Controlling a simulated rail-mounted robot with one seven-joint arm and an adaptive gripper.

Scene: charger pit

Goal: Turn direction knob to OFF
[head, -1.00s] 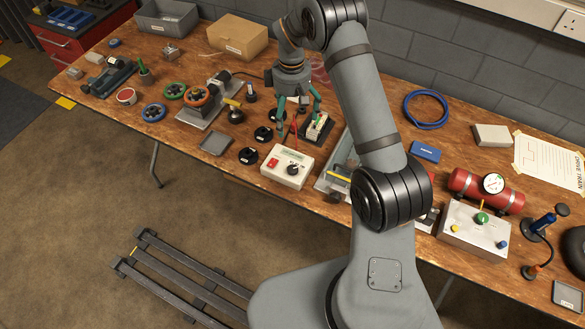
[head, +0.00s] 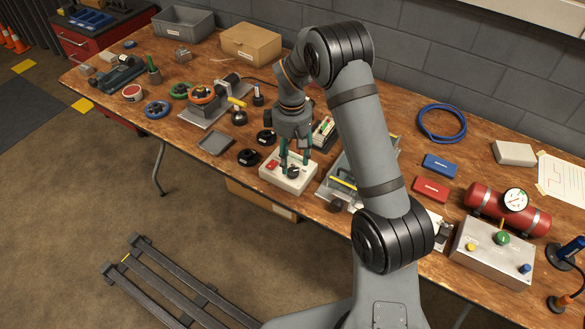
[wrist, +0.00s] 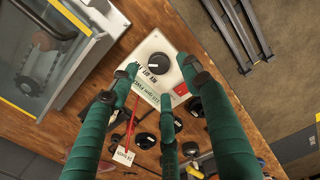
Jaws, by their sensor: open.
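The white control box (head: 289,174) stands near the table's front edge, with a red rocker switch (head: 271,165) on its top. The direction knob (head: 293,171) is a round black dial on that box. It shows in the wrist view (wrist: 159,63) with small printed position labels beside it, too blurred to tell which one it points at. My gripper (head: 294,165) points down over the box, with its green fingers open and spread on either side of the knob. In the wrist view the fingertips (wrist: 166,76) frame the knob, and I cannot tell whether they touch it.
A grey metal fixture with yellow edging (head: 352,182) stands close to the right of the box. Black round parts (head: 248,157) and a grey tray (head: 215,144) lie to the left. A green-and-white device (head: 323,131) stands behind.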

